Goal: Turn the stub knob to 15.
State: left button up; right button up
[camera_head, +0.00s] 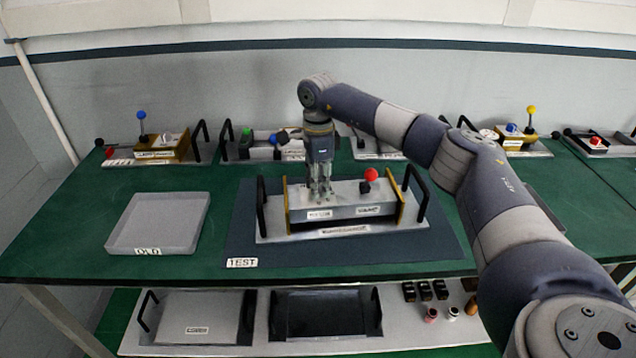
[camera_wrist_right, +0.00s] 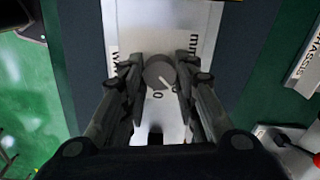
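The stub knob (camera_wrist_right: 159,73) is a round grey knob with a pale pointer line, seen in the right wrist view on a light metal panel with printed scale marks. My right gripper (camera_wrist_right: 158,82) is over it, with one finger on each side of the knob. I cannot tell whether the fingers touch it. In the head view my right gripper (camera_head: 320,198) points down onto the left part of the metal unit (camera_head: 345,222), and the knob is hidden there. The unit has a red ball lever (camera_head: 371,175) to the right. My left gripper is not in view.
The unit has black side handles (camera_head: 418,192) and sits on a dark mat (camera_head: 400,252) labelled TEST. An empty grey tray (camera_head: 158,222) labelled OLD is at left. Several other units stand along the back. A lower shelf holds a black tray (camera_head: 327,312) and small parts.

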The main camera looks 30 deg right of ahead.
jog(key=o, duration=0.3)
jog(key=shift+o, duration=0.2)
jog(key=shift+r, duration=0.1)
notch_tip(320, 180, up, 12)
dwell(0.7)
